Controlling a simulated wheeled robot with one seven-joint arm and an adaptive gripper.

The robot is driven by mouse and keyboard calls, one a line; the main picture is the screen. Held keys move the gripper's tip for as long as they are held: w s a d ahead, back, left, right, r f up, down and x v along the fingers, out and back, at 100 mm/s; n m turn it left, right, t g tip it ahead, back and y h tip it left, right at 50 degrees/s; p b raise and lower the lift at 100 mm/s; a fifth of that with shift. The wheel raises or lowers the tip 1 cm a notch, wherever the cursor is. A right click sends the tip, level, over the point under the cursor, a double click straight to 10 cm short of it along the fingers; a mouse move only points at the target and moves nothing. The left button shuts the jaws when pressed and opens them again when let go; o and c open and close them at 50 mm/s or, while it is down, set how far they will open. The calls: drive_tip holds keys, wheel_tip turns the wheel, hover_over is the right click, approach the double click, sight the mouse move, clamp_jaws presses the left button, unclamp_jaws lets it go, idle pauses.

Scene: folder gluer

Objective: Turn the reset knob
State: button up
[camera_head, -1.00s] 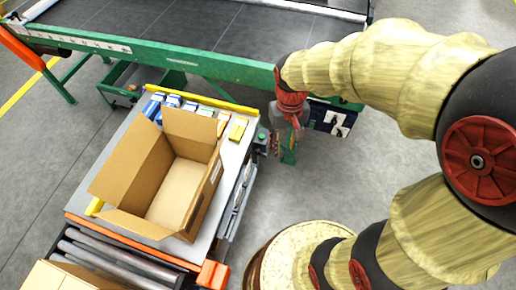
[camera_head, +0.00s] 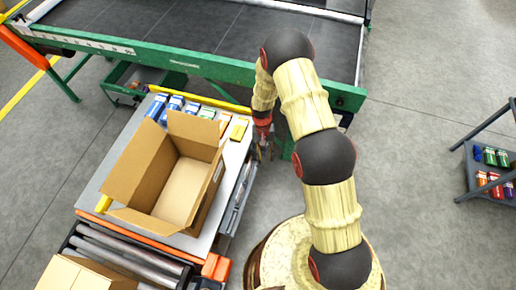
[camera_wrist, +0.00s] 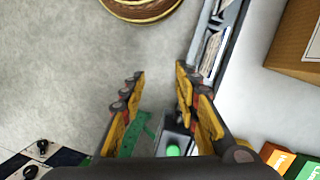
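My gripper (camera_wrist: 160,76) is open and empty in the wrist view, its yellow fingers apart with grey floor showing between the tips. In the head view my gripper (camera_head: 266,148) points down beside the table's right edge. A green round button or knob (camera_wrist: 173,151) on a small dark grey box shows low between the fingers, near their bases. Two black knobs (camera_wrist: 42,147) sit on a dark panel with white markings (camera_wrist: 65,157) at the lower left of the wrist view. I cannot read any label, so I cannot tell which is the reset knob.
An open cardboard box (camera_head: 181,190) and several small cartons (camera_head: 172,107) stand on the grey table (camera_head: 108,185). The green-framed conveyor (camera_head: 200,62) runs behind. A shelf with coloured items (camera_head: 478,178) stands at right. The floor between it and my arm is clear.

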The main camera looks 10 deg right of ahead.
drive_tip(key=w+f+m+t, duration=0.1)
drive_tip(key=w+f, duration=0.1)
drive_tip(key=w, duration=0.1)
drive_tip(key=w+f+m+t, duration=0.1)
drive_tip(key=w+f, duration=0.1)
drive_tip(key=w, duration=0.2)
drive_tip(key=w+f+t, duration=0.1)
drive_tip(key=w+f, duration=0.2)
drive_tip(key=w, duration=0.1)
drive_tip(key=shift+w+a+m, duration=0.2)
drive_tip(key=shift+a+m, duration=0.05)
drive_tip(key=shift+m, duration=0.15)
drive_tip(key=shift+w+m, duration=0.15)
drive_tip(key=shift+m, duration=0.15)
drive_tip(key=shift+f+b, duration=0.35)
drive_tip(key=shift+f, duration=3.5)
drive_tip(key=shift+c, duration=1.2)
clamp_jaws()
